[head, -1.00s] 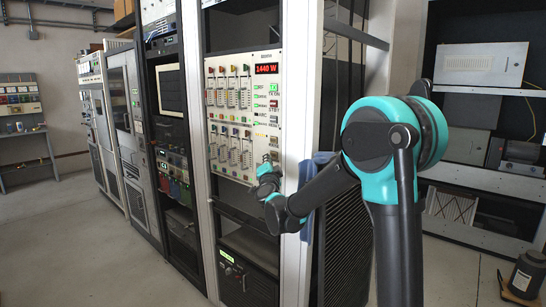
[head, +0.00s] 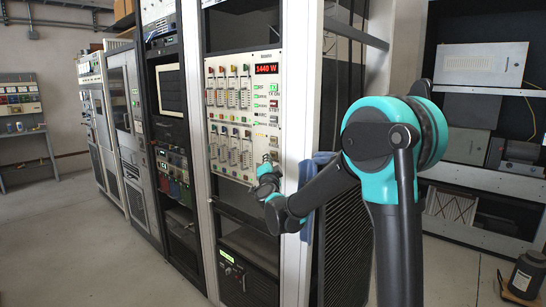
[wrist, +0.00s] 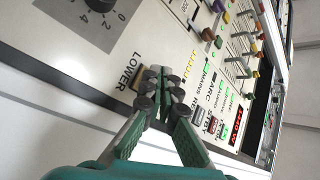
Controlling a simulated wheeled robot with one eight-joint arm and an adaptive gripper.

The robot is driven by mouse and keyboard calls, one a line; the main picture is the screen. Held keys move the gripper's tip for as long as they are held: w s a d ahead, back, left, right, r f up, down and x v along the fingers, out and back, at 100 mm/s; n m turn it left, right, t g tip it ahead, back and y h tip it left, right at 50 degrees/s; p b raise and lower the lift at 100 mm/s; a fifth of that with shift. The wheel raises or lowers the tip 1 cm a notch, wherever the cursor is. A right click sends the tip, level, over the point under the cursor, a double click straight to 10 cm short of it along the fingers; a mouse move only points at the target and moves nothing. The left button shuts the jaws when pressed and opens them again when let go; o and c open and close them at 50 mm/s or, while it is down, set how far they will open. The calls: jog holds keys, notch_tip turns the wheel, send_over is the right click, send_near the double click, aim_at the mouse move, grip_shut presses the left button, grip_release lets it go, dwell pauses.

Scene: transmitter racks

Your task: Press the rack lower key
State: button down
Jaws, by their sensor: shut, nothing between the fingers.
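The rack's white control panel (head: 243,130) carries rows of coloured switches and a red readout of 1440 W. In the wrist view the word LOWER is printed on the pale panel (wrist: 100,45), with the small brownish lower key (wrist: 138,78) beside it, partly covered by my fingertips. My gripper (wrist: 160,88) is shut and empty, its dark fingertips together right at the key. I cannot tell whether they touch it. In the head view my gripper (head: 266,168) is at the panel's lower right corner, and the key is hidden behind it.
A dark rotary knob (wrist: 97,5) sits near the lower key. Status lamps and more coloured switches (wrist: 215,40) lie farther along the panel. The rack's white upright (head: 297,100) stands close to the right of my gripper. Open floor (head: 85,240) lies to the left.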

jog(key=shift+w+d, duration=0.1)
jog(key=shift+w+d, duration=0.15)
jog(key=shift+w, duration=0.05)
jog(key=shift+w+d, duration=0.25)
jog(key=shift+w, duration=0.05)
dwell(0.9)
jog(key=shift+s, duration=0.1)
jog(key=shift+s+a, duration=0.45)
jog(key=shift+s, duration=0.1)
dwell(0.3)
jog(key=s+a, duration=0.1)
jog(key=s, duration=0.1)
jog(key=s+a, duration=0.2)
dwell(0.5)
dwell(0.7)
